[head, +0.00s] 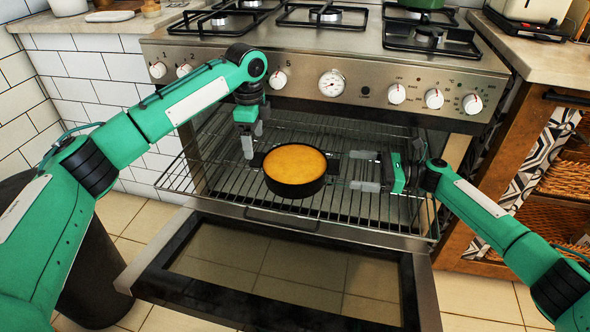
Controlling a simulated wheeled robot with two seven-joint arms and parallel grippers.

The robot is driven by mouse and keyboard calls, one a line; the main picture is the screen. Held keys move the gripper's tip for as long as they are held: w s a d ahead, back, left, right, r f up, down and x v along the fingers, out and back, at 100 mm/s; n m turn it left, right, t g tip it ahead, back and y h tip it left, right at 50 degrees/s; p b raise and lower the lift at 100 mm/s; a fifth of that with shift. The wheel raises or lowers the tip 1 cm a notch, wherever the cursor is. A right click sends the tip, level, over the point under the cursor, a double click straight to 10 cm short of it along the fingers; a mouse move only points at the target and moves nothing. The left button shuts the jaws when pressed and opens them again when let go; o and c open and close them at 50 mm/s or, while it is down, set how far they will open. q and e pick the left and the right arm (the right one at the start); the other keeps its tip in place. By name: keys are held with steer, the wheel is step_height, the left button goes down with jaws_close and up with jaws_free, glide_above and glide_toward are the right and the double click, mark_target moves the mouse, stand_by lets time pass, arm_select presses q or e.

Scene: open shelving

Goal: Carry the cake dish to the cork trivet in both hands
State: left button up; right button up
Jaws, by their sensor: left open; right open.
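The cake dish (294,186) is a round black pan with a golden cake in it, standing level on the pulled-out oven rack (215,183). A short dark handle sticks out on each side. My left gripper (252,140) is open, just above and beside the dish's left handle. My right gripper (362,171) is open, to the right of the dish, with its fingers pointing left toward the right handle and apart from it.
The oven door (280,270) hangs open below the rack. The stove front with knobs (332,83) is above and behind the dish. A green pot (420,4) stands on the hob. A counter (545,50) is at right. A dark bin (95,270) stands at left.

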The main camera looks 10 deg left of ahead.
mark_target(257, 158)
arm_select(q)
step_height(257, 158, down, 8)
steer(key=shift+r, duration=0.1)
arm_select(e)
steer(key=a, duration=0.6)
steer(key=shift+a, duration=0.4)
arm_select(q)
steer(key=c, duration=1.6)
arm_select(e)
steer(key=c, duration=1.7)
arm_select(q)
steer(key=shift+d, duration=0.1)
arm_select(e)
steer(key=c, duration=0.3)
arm_select(q)
steer(key=shift+d, duration=0.1)
arm_select(e)
steer(key=shift+a, duration=0.1)
